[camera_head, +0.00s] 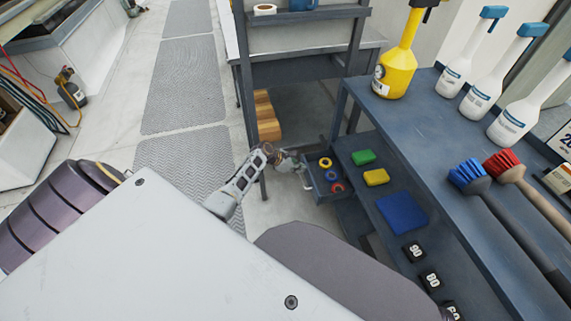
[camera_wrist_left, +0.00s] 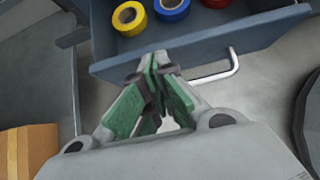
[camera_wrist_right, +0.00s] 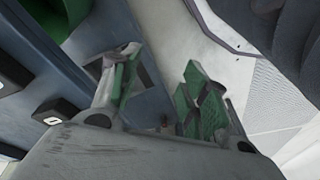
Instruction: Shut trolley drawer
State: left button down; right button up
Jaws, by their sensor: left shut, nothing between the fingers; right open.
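The trolley (camera_head: 420,135) is blue-grey. Its small drawer (camera_head: 334,199) stands pulled out on the left side, with yellow, blue and red tape rolls inside. In the left wrist view the drawer front (camera_wrist_left: 205,42) crosses the top, with a pale bar handle (camera_wrist_left: 235,66) to the right of my fingers. My left gripper (camera_head: 297,166) is shut and empty at the drawer front; its fingertips (camera_wrist_left: 153,60) are close to the panel, but contact is unclear. My right gripper (camera_wrist_right: 158,62) is open and empty beside a blue-grey surface.
Bottles and brushes stand or lie on top. A workbench leg and wooden blocks (camera_head: 267,118) are left of the drawer. Grey floor mats (camera_head: 180,90) lie beyond.

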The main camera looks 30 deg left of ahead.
aim_at(321, 173)
pick_arm(q)
jog(key=shift+w+d+p, duration=0.65)
jog(key=shift+w+d, duration=1.2)
jog(key=shift+w, duration=0.25)
jog(key=shift+w+d+b, duration=0.3)
jog(key=shift+w+d, duration=0.65)
jog(key=shift+w, duration=0.2)
jog(key=shift+w+d+b, duration=0.35)
jog(key=shift+w+d, duration=0.5)
jog(key=shift+w, duration=0.15)
jog(key=shift+w+d, duration=0.15)
pick_arm(e)
jog(key=shift+f, duration=0.1)
jog(key=shift+s+f, duration=0.1)
jog(key=shift+s, duration=0.1)
